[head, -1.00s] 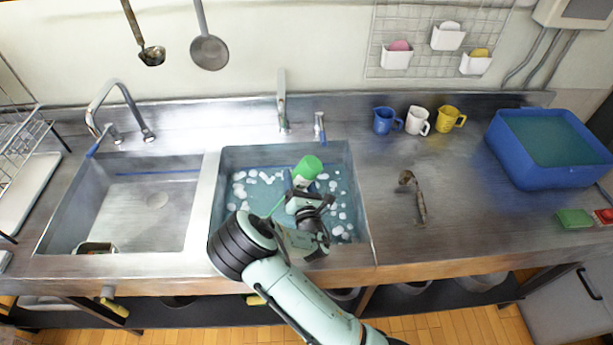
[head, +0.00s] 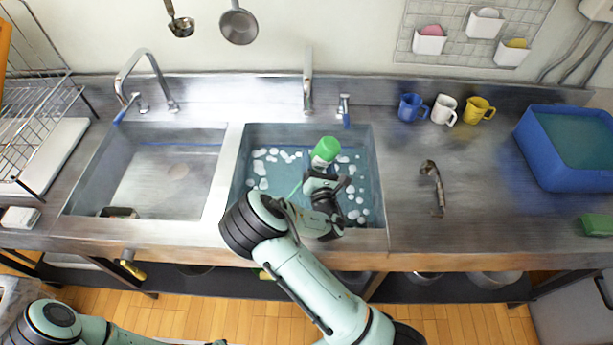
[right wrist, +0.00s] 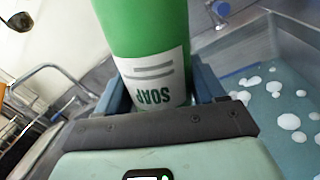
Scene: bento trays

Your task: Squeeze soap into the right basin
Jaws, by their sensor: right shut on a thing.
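A green soap bottle (head: 325,149) with a white label is held over the right basin (head: 236,180). It also shows in the right wrist view (right wrist: 150,35), where the label reads SOAP upside down. My right gripper (head: 322,176) is shut on the bottle, with a finger on each side of it. The bottle is tilted, and its nozzle end is hidden. The right basin holds bluish water with several white foam patches (head: 263,183). My left arm shows at the lower left of the head view, but its gripper jaws cannot be made out.
The left basin (head: 150,185) is empty except for a small dark item at its front. Faucets stand behind both basins. Blue, white and yellow mugs (head: 445,110), a rusty hook-shaped object (head: 433,185) and a blue water tub (head: 540,165) are on the right counter.

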